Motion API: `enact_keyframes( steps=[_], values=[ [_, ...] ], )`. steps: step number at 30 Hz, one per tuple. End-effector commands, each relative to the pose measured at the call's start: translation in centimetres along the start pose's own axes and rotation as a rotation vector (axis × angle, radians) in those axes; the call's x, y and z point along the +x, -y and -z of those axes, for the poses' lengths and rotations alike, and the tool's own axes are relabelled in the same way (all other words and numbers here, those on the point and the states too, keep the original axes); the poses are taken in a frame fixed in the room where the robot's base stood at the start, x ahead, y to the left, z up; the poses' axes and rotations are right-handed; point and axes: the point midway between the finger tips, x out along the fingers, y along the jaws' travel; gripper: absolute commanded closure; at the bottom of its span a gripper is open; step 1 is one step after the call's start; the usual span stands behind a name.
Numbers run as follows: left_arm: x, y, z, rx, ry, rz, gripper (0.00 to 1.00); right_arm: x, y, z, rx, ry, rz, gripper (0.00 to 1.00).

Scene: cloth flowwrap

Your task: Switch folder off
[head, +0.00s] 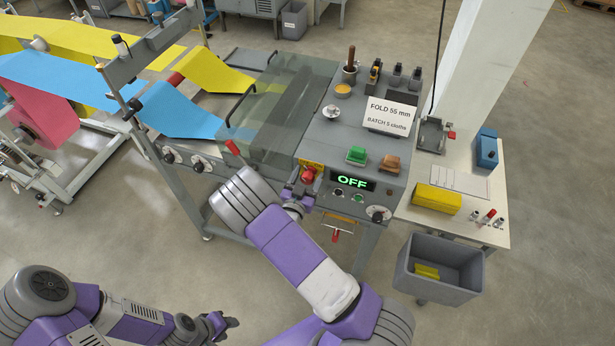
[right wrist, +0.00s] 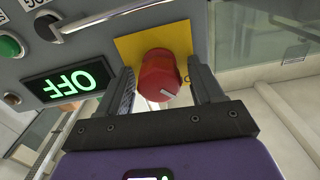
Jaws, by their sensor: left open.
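The folder (head: 266,108) is a grey machine with a clear cover and a control panel. Its display (head: 352,183) shows OFF in green, and reads OFF upside down in the right wrist view (right wrist: 70,83). A red rotary knob (head: 308,174) sits on a yellow plate (right wrist: 190,45) at the panel's front corner. In the right wrist view, the knob (right wrist: 158,76) stands between the two fingers of my right gripper (right wrist: 160,88). I cannot tell whether the fingers press on it. My left gripper (head: 222,322) is open and empty, low in front of the machine.
A side table (head: 440,222) holds yellow cloths (head: 437,199). A grey bin (head: 468,287) with a yellow piece stands below. Blue cloth (head: 175,108) feeds in at the left.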

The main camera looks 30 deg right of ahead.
Motion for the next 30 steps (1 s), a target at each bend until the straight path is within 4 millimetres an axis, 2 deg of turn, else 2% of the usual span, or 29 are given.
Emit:
enact_keyframes(
  steps=[1,10,28,29,30],
  values=[
    [0.0,0.0,0.0,0.0,0.0,0.0,0.57,-0.02,0.0,-0.01,0.0,0.0,0.0,0.41],
    [-0.01,0.0,0.01,0.0,0.0,0.0,0.57,-0.04,0.0,0.01,0.0,0.0,0.0,0.87],
    [0.61,0.23,0.03,0.0,0.0,0.0,0.57,-0.03,0.04,0.09,-0.073,-0.002,0.0,0.87],
    [0.61,0.23,0.03,0.0,0.0,0.0,0.57,-0.02,0.04,0.1,-0.073,-0.002,0.0,0.55],
    [0.61,0.23,0.03,0.0,0.0,0.0,0.57,-0.02,0.05,0.11,-0.073,-0.002,0.0,0.49]
  ],
)
